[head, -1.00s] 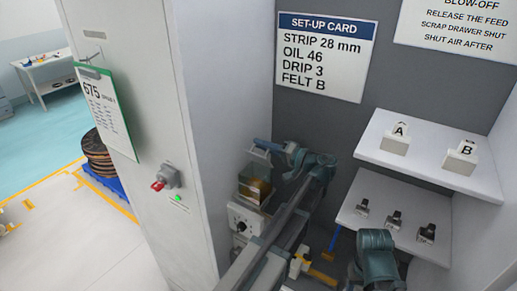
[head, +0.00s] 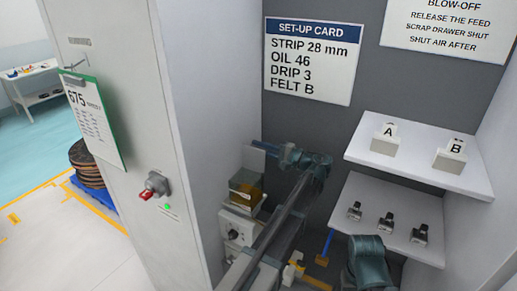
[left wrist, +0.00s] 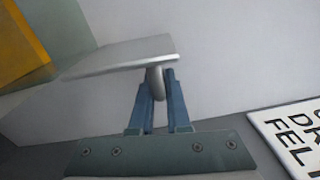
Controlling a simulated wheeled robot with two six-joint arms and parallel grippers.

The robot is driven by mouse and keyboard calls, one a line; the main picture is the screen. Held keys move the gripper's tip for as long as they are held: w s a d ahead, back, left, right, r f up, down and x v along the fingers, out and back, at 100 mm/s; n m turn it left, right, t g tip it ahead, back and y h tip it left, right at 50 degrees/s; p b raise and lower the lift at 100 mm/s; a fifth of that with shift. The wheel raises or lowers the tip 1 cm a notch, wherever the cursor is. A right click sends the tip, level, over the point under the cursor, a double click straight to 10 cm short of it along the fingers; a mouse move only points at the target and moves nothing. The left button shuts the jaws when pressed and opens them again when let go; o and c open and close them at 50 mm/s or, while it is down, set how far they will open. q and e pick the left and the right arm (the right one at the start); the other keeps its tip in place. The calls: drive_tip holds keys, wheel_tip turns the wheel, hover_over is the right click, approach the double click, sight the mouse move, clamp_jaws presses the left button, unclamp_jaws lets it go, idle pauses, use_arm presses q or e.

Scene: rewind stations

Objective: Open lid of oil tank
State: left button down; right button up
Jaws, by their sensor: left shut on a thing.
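The oil tank (head: 246,188) is a small box with amber contents, beside the tall cabinet in the head view. Its grey lid (head: 257,153) stands tilted up above the tank's back, clear of the top. My left gripper (head: 279,152) is at the lid's right side. In the left wrist view, my left gripper (left wrist: 158,88) is shut on the knob (left wrist: 155,78) of the lid (left wrist: 120,56), and part of the amber tank (left wrist: 20,40) shows at upper left. My right gripper is out of view; only part of that arm shows.
A white unit with a dial (head: 238,230) sits below the tank. The cabinet (head: 110,150) stands close on the left, with a red-handled switch (head: 154,187). Shelves on the right hold blocks A (head: 384,140) and B (head: 450,154) and several small dark-topped pieces.

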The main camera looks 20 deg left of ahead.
use_arm(q)
drive_tip(key=shift+f, duration=0.1)
idle(0.4)
drive_tip(key=c, duration=0.9)
unclamp_jaws()
drive_tip(key=shift+d, duration=0.1)
drive_tip(key=d, duration=0.8)
drive_tip(key=s+d, duration=0.1)
drive_tip(key=d, duration=0.3)
